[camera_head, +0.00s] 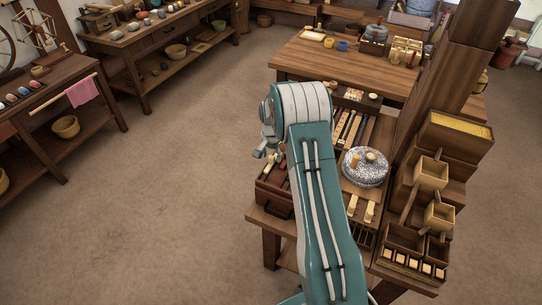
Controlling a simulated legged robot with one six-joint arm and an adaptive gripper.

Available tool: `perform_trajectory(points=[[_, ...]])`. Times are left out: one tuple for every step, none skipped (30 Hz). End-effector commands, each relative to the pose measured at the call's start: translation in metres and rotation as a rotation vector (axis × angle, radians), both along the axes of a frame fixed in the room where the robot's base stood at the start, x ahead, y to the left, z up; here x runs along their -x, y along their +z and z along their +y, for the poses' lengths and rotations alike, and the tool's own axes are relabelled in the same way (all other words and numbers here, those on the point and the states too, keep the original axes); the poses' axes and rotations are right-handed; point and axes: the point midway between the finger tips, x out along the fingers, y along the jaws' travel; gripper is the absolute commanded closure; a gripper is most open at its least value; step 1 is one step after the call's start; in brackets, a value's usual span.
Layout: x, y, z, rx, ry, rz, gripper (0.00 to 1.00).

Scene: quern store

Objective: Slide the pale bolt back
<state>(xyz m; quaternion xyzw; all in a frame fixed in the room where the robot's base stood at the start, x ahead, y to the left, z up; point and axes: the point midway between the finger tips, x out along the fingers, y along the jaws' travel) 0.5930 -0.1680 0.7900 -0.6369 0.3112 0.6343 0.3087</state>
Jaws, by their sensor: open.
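My arm reaches up from the bottom of the head view and bends over the left part of a wooden bench (262,222). My gripper (262,152) shows only in part at the left of the arm, beside a dark wooden box (272,198) with a handle on its front. It is open, and I see nothing held in it. I cannot make out the pale bolt for certain. Two short pale wooden pieces, one on the left (352,205) and one on the right (369,212), lie near the bench's front. The arm hides part of the bench and box.
A speckled round quern stone (365,168) sits on the bench, right of my arm. Stepped wooden boxes (432,172) and a thick post (440,75) stand on the right. Another table (345,60) is behind. The floor (150,190) on the left is clear.

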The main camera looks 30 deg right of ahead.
Motion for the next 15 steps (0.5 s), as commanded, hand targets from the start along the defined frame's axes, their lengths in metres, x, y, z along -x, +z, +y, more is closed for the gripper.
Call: perform_trajectory(points=[[0.000,0.000,-0.001,-0.001,-0.001,0.001,0.34],[0.000,0.000,-0.001,-0.001,-0.001,0.001,0.34],[0.000,0.000,-0.001,-0.002,-0.001,0.001,0.34],[0.000,0.000,-0.001,-0.002,-0.001,0.001,0.34],[0.000,0.000,0.000,-0.001,-0.001,0.002,0.34],[0.000,0.000,0.000,0.000,-0.001,0.001,0.34],[0.000,0.001,0.000,0.000,-0.001,0.001,0.34],[0.000,0.003,0.000,0.001,-0.001,0.001,0.34],[0.000,0.006,0.000,0.000,-0.001,0.000,0.34],[0.000,0.009,0.000,0.001,-0.001,-0.001,0.34],[0.000,0.014,0.000,0.001,-0.001,-0.001,0.34],[0.000,0.021,0.000,0.002,-0.001,-0.001,0.34],[-0.001,0.026,0.000,0.002,-0.001,-0.003,0.34],[-0.001,0.033,0.000,0.002,-0.001,-0.003,0.34],[-0.001,0.041,0.000,0.002,-0.001,-0.003,0.34]])
